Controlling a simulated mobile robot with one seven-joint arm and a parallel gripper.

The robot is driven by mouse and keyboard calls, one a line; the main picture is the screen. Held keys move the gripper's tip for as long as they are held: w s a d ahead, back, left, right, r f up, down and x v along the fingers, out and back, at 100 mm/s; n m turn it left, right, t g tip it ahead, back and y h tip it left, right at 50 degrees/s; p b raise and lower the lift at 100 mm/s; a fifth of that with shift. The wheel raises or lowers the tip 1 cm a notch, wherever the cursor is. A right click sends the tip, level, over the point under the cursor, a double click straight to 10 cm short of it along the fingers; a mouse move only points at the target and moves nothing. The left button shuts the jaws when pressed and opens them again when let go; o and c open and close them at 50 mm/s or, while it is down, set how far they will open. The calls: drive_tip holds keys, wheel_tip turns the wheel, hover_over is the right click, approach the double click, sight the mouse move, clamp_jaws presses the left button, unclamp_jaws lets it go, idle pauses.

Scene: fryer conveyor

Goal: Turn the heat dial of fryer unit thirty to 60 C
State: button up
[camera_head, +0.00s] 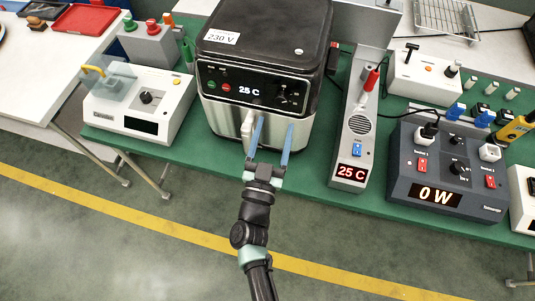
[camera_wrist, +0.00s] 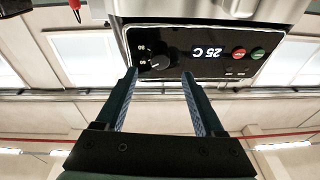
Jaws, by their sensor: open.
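The fryer (camera_head: 262,58) is a black and silver unit labelled 230 V. Its black front panel shows 25 C on the display (camera_head: 249,91), with a red and a green button beside it. The heat dial (camera_head: 290,95) is a dark knob at the panel's right side; it also shows in the wrist view (camera_wrist: 157,62), where the panel appears upside down. My gripper (camera_head: 273,123) is open and empty in front of the fryer. In the wrist view its blue fingers (camera_wrist: 159,74) point at the panel, with the dial between the fingertips. I cannot tell whether they touch it.
A grey box with a red handle and its own 25 C display (camera_head: 349,173) stands right of the fryer. A dark power box (camera_head: 440,190) reading 0 W is farther right. A white device (camera_head: 140,105) stands at left. The floor in front is clear.

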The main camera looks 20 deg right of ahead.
drive_tip(key=b+v, duration=0.1)
drive_tip(key=v, duration=0.6)
drive_tip(key=shift+s, duration=0.2)
drive_tip(key=shift+w+a, duration=0.1)
